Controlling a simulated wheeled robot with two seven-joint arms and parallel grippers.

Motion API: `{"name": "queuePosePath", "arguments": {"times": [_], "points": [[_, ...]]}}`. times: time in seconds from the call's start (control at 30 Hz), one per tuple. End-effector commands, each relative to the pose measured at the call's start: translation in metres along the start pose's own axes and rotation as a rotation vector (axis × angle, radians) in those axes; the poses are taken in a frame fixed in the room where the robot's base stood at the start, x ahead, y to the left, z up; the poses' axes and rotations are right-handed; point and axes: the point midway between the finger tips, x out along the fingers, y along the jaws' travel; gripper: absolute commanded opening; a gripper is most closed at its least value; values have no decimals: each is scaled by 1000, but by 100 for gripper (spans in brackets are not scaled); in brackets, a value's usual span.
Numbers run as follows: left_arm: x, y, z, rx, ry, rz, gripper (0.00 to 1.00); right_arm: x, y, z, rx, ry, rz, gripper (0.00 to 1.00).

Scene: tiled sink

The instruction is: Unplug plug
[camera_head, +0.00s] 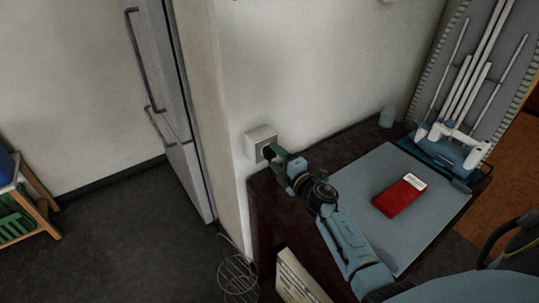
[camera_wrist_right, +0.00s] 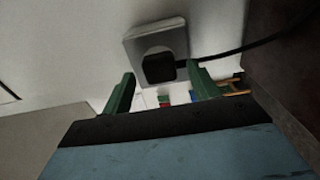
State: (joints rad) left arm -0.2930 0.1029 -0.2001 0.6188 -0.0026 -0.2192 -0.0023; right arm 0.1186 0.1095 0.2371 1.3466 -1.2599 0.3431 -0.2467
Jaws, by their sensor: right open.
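A white wall socket (camera_head: 257,142) is fixed low on the wall near its corner, just above the dark table. In the right wrist view, the socket (camera_wrist_right: 158,38) has a dark plug (camera_wrist_right: 159,67) in it, and a black cord (camera_wrist_right: 240,50) runs from the plug to the right. My right gripper (camera_head: 270,152) is at the socket in the head view. In the wrist view its green fingers (camera_wrist_right: 158,85) are open, one on each side of the plug. I cannot tell whether they touch it. The plug is mostly hidden in the head view. My left gripper is not in view.
The dark table (camera_head: 265,205) holds a grey mat (camera_head: 425,218) with a red box (camera_head: 399,198) on it. A fridge (camera_head: 170,100) stands left of the wall corner. A wire basket (camera_head: 238,277) is on the floor. The floor at left is mostly clear.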

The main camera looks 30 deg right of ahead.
Motion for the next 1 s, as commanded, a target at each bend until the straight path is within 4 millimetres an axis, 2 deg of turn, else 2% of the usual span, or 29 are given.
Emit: {"name": "queuePosePath", "arguments": {"times": [0.23, 1.0], "points": [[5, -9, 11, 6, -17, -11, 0, 16, 0, 0, -1, 1, 1, 60], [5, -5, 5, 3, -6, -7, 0, 18, 0, 0, 0, 0, 0, 60]]}}
